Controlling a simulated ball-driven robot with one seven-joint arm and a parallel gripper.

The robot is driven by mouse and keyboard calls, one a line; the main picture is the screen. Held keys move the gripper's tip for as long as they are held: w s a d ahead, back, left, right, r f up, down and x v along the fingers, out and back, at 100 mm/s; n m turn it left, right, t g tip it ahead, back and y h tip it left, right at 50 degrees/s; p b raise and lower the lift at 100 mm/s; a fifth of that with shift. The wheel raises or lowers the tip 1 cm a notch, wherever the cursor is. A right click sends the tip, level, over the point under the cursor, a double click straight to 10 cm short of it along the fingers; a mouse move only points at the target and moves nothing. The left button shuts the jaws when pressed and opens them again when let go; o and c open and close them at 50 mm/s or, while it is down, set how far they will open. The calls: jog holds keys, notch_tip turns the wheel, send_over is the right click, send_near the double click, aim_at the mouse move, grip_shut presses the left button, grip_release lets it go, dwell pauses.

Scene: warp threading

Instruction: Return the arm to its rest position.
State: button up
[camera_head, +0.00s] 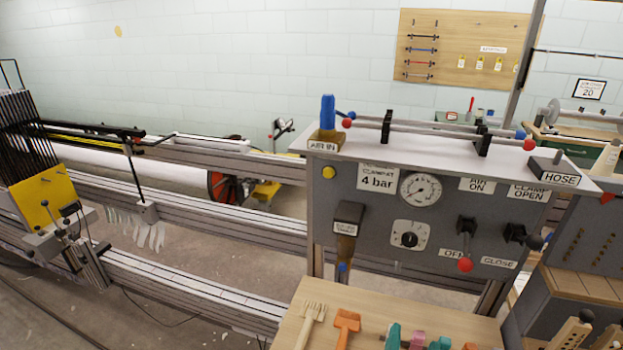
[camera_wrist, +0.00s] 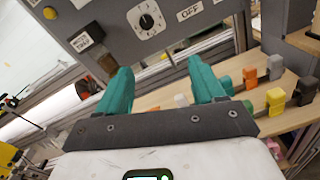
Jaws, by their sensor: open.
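My gripper (camera_wrist: 158,88) shows in the wrist view, with two teal fingers spread apart and nothing between them. It hangs over the near part of a wooden bench top (camera_wrist: 148,102), in front of the grey control panel (camera_wrist: 110,30). The gripper cannot be told for sure in the head view. There the same panel (camera_head: 375,225) stands at the centre right, with a round pressure gauge (camera_head: 420,190), a knob and two levers on it. The wooden bench top (camera_head: 287,330) lies below it with several coloured tools.
Metal rails (camera_head: 200,220) run across the left and middle. A loom-like frame with a yellow plate (camera_head: 45,202) stands at the far left. A grey cabinet (camera_head: 590,235) stands at the right. Small coloured blocks (camera_wrist: 275,98) stand on the bench right of my fingers. Bare floor shows at lower left.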

jog(key=s+d+f+m+g+h, duration=0.1)
jog(key=s+d+f+m+g, duration=0.35)
jog(key=d+m, duration=0.3)
jog(key=s+d+f+m+g+h, duration=0.1)
jog(key=s+d+f+m+g, duration=0.25)
jog(key=s+d+m, duration=0.45)
jog(key=s+a+f+m+g+y, duration=0.3)
jog(key=s+m+y, duration=0.1)
jog(key=s+m, duration=0.3)
jog(key=s+a+f+m+g+y, duration=0.3)
jog(key=s+m+g+y, duration=0.1)
jog(key=s+m, duration=0.2)
jog(key=shift+s+f+m, duration=0.3)
jog(key=shift+s+m, duration=0.05)
jog(key=shift+s, duration=0.45)
